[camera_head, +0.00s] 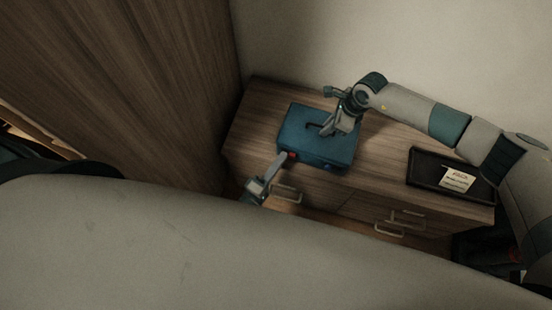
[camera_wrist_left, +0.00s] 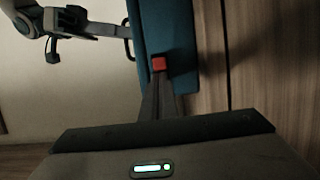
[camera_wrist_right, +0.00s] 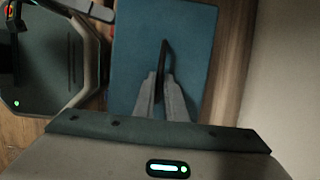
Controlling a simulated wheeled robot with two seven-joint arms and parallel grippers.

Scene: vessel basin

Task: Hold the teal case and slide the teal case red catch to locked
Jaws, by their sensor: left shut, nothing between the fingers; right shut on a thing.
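The teal case (camera_head: 305,146) lies on top of the wooden cabinet, with a black handle on its lid. Its red catch (camera_head: 292,155) is on the front side, toward the left; a blue catch (camera_head: 328,167) is further right. My right gripper (camera_head: 328,128) is shut on the handle (camera_wrist_right: 163,60), which stands between its fingers in the right wrist view. My left gripper (camera_head: 285,158) is shut and empty, its fingertips at the red catch. In the left wrist view the red catch (camera_wrist_left: 158,64) shows right at the fingertips; whether they touch cannot be told.
A dark tray (camera_head: 420,172) with a white note (camera_head: 458,178) lies on the right of the cabinet top (camera_head: 385,150). Drawers with handles (camera_head: 388,231) are on the cabinet front. A tall wooden panel stands at left, a pale wall behind.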

